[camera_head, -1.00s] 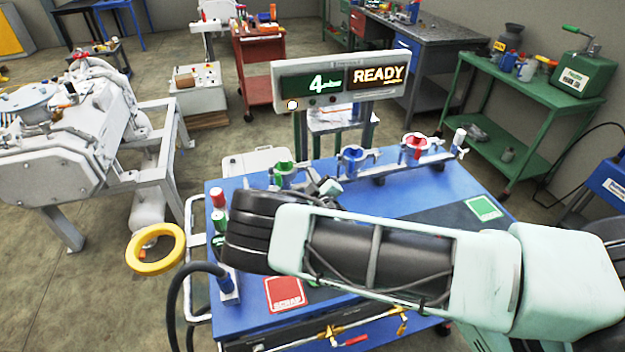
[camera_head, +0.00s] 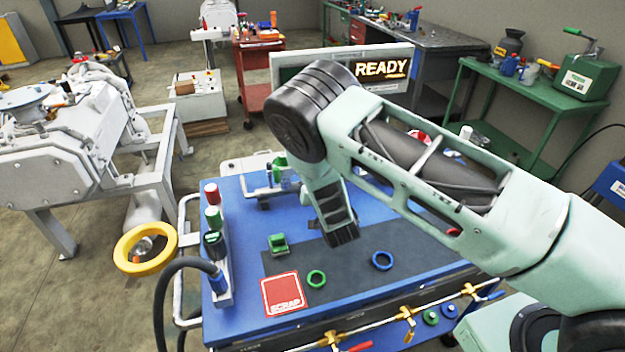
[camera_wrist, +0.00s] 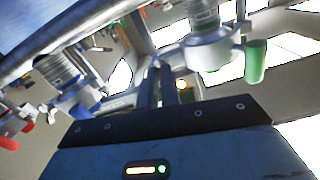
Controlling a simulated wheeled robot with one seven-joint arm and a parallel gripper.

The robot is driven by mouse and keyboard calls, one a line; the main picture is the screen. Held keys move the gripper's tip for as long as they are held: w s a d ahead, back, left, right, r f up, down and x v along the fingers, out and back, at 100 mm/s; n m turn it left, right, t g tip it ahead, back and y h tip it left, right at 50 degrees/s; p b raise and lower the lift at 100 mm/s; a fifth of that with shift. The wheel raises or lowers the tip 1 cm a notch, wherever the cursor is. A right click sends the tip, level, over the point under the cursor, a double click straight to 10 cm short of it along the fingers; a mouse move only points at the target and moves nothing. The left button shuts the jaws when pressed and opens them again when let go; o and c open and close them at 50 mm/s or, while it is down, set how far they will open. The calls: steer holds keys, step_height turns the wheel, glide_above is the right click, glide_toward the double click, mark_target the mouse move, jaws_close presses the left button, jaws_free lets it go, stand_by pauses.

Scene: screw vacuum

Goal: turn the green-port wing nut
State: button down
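The green port (camera_head: 281,172) stands at the back left of the blue table, partly behind my arm. In the wrist view a grey port body (camera_wrist: 208,50) with a green wing (camera_wrist: 256,60) is at the upper right, close to my gripper but apart from it. My gripper (camera_wrist: 158,82) shows there as two narrow dark fingers above a dark bar. Whether there is a gap between their tips is unclear, and nothing is seen held.
The blue port (camera_wrist: 68,92) and red port part (camera_wrist: 10,142) are at left in the wrist view. A green block (camera_head: 278,243), green ring (camera_head: 316,279), blue ring (camera_head: 382,261) and red SCRAP square (camera_head: 283,294) lie on the table (camera_head: 240,309). The READY sign (camera_head: 383,69) is behind.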

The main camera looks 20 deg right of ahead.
steer(key=shift+f+m+b, duration=0.1)
steer(key=shift+m+b, duration=1.4)
steer(key=shift+m, duration=0.4)
steer(key=c, duration=1.6)
jaws_free()
steer(key=s+b, duration=0.5)
steer(key=s, duration=1.2)
steer(key=shift+s, duration=0.25)
